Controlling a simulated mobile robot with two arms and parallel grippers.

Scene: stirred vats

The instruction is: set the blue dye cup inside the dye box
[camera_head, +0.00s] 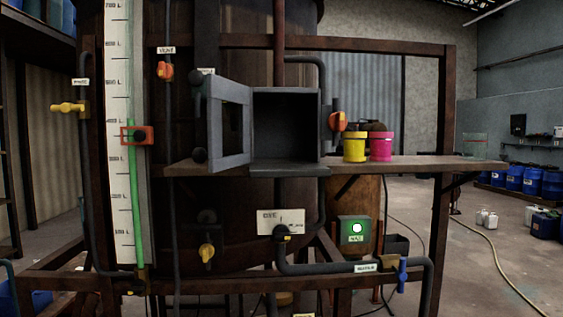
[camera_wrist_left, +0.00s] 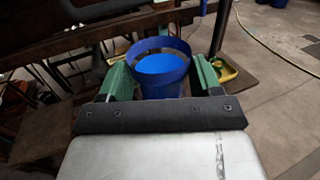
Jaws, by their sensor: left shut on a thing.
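The blue dye cup (camera_wrist_left: 160,80) shows in the left wrist view, with blue dye inside. My left gripper (camera_wrist_left: 163,74) is shut on it, with one green finger on each side. Neither the cup nor the gripper shows in the head view. The dye box (camera_head: 288,166) is a dark grey box on the shelf in front of the vat in the head view. Its door (camera_head: 229,122) stands open, swung out to the left. Its inside looks dark and empty. My right gripper is in neither view.
A yellow cup (camera_head: 355,147) and a pink cup (camera_head: 381,147) stand on the shelf (camera_head: 430,163) right of the box. An orange-handled valve (camera_head: 338,121) is beside the box's right side.

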